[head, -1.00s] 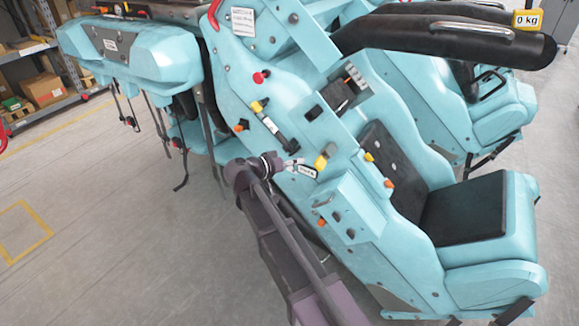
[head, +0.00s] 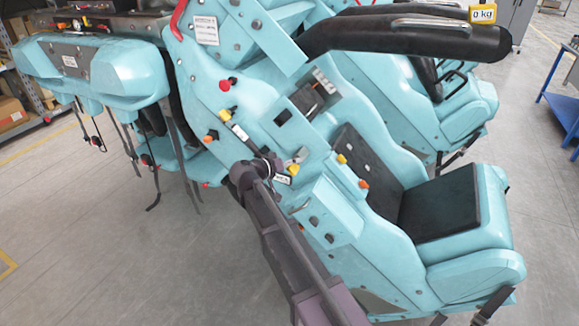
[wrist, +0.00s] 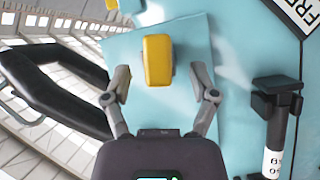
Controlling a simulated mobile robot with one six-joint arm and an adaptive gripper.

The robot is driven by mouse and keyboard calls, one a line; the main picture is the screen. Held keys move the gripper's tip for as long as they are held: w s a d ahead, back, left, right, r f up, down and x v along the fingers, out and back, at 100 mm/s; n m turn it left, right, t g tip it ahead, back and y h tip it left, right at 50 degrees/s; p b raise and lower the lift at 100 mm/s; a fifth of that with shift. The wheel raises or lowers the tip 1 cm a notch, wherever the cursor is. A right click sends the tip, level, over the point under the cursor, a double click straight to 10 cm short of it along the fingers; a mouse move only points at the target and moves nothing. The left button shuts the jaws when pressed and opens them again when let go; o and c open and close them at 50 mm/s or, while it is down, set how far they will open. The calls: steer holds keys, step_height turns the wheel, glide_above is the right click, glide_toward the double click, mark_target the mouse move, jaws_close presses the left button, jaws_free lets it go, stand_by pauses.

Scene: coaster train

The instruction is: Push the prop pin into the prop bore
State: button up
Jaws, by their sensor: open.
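A yellow block-like handle (wrist: 158,60), which I take to be the prop pin, stands on a light blue panel in the wrist view. My gripper (wrist: 161,80) is open, with one finger on each side of the handle and gaps between. In the head view my gripper (head: 280,170) is at the side of the turquoise coaster car, close to a small yellow handle (head: 293,169). A black rod with a white label (wrist: 277,112) is to the right in the wrist view. I cannot make out the prop bore.
The turquoise seat (head: 470,255) with its black cushion (head: 440,208) is right of my arm. More yellow, red and orange knobs stick out of the car's side. A black padded bar (head: 400,35) crosses above. Grey floor (head: 110,260) is clear at left.

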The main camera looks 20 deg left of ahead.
mark_target(289, 169)
jaws_close()
stand_by(0.5)
steer(key=shift+s, duration=0.25)
steer(key=shift+s, duration=0.7)
steer(key=shift+s, duration=0.35)
steer(key=shift+s+a, duration=0.15)
steer(key=shift+s, duration=0.55)
steer(key=shift+s, duration=0.65)
steer(key=shift+s+a, duration=0.1)
steer(key=shift+s, duration=0.65)
